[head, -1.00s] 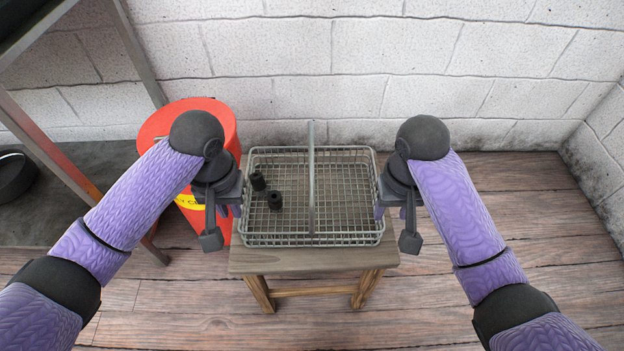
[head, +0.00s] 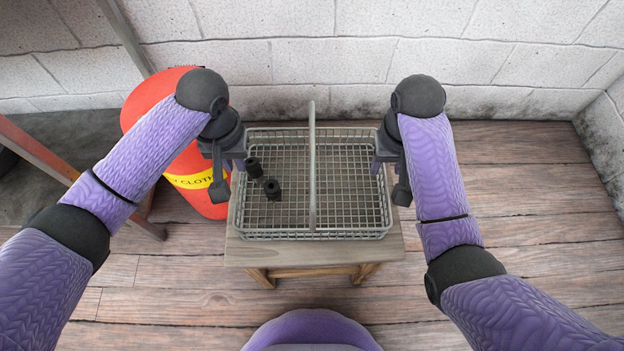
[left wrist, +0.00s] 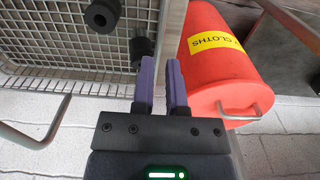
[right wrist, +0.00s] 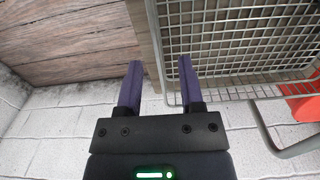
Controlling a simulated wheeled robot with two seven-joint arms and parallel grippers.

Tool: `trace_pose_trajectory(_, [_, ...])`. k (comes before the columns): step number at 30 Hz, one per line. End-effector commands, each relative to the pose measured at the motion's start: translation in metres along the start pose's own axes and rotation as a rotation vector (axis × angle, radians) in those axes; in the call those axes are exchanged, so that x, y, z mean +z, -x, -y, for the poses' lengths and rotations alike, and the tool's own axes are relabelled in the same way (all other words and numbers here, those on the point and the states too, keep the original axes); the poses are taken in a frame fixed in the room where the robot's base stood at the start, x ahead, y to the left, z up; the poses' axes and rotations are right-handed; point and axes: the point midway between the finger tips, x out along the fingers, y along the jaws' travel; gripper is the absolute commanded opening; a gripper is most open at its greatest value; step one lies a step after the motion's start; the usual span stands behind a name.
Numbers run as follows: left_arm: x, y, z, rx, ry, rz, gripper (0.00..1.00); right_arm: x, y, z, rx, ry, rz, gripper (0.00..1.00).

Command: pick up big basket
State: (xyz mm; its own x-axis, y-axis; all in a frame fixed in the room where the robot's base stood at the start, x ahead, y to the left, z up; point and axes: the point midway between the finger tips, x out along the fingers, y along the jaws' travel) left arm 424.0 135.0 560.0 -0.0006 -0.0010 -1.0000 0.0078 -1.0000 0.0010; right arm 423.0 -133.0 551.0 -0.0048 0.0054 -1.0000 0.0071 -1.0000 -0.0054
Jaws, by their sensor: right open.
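The big basket (head: 345,234) is a grey wire mesh tray with an upright central handle (head: 312,160), standing on a small wooden stool (head: 247,254). Two black cylindrical parts lie inside it at the left, one (head: 272,189) nearer than the other (head: 254,167). My left gripper (head: 240,166) is at the basket's left wall; in the left wrist view its fingers (left wrist: 161,85) are close together with the rim filling the gap. My right gripper (head: 378,164) is at the right wall; in the right wrist view its open fingers (right wrist: 158,85) straddle the rim with space beside it.
A red bin (head: 190,150) with a yellow label stands just left of the stool, close to my left gripper. A metal-framed shelf (head: 80,178) is at the far left. A white block wall (head: 330,60) is behind. Wooden floor (head: 520,210) is clear at the right.

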Motion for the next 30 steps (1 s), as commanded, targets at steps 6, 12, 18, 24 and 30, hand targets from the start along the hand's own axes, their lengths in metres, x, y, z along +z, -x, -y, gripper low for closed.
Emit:
trace_pose_trajectory(6, [0.001,-0.041,0.000,-0.001,0.000,0.003,0.16,0.000,-0.040,-0.002,0.007,0.001,0.000,0.49])
trace_pose_trajectory(12, [0.000,-0.062,0.000,0.000,0.000,0.001,0.16,-0.001,-0.061,-0.002,0.006,0.002,-0.003,0.49])
trace_pose_trajectory(18, [0.000,-0.067,0.000,0.000,-0.001,0.000,0.16,-0.001,-0.066,-0.002,0.006,0.002,-0.005,0.49])
trace_pose_trajectory(24, [0.000,-0.066,0.000,-0.001,-0.001,0.000,0.06,-0.001,-0.065,-0.002,0.006,0.001,-0.004,0.38])
trace_pose_trajectory(30, [0.000,-0.066,0.000,-0.001,-0.001,0.000,0.00,-0.001,-0.065,-0.002,0.006,0.001,-0.004,0.00])
